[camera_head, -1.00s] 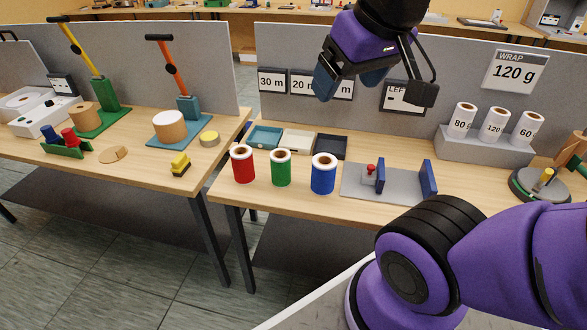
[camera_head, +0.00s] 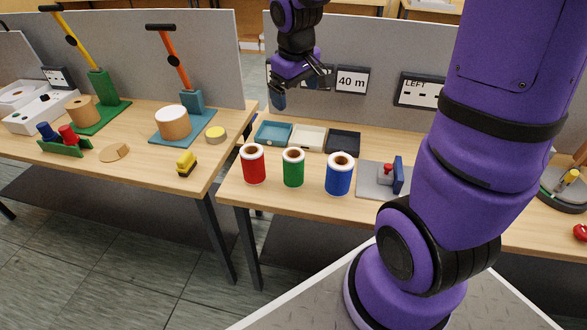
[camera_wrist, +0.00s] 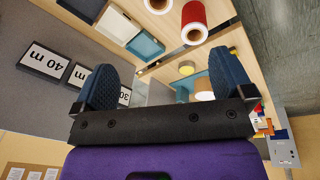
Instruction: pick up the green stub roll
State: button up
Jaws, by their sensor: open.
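The green stub roll (camera_head: 293,168) stands upright on the right-hand wooden table, between a red roll (camera_head: 253,164) on its left and a blue roll (camera_head: 338,175) on its right. All three have white ends and a brown core. My gripper (camera_head: 279,98) hangs above and behind the rolls, near the grey panel, apart from everything. In the wrist view, its two blue fingers stand wide apart with nothing between them (camera_wrist: 168,88). That view shows the red roll (camera_wrist: 194,24) at the top, and part of another roll at the top edge.
Behind the rolls lie a teal tray (camera_head: 273,134), a white tray (camera_head: 308,138) and a black tray (camera_head: 343,143). A grey fixture (camera_head: 373,183) with a blue upright sits right of the blue roll. A grey panel (camera_head: 370,50) with signs rises behind. My arm blocks the right side.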

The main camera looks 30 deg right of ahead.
jog(key=n+g+y, duration=0.1)
jog(key=n+g, duration=0.1)
send_over(290, 153)
notch_tip(290, 153, down, 16)
jog(key=shift+r, duration=0.1)
notch_tip(290, 153, down, 6)
jog(key=shift+r, duration=0.1)
jog(key=shift+s+d+f, duration=0.15)
jog(key=shift+f, duration=1.3)
jog(key=shift+s+d+f, duration=0.15)
jog(key=shift+f, duration=1.25)
jog(key=c, duration=1.1)
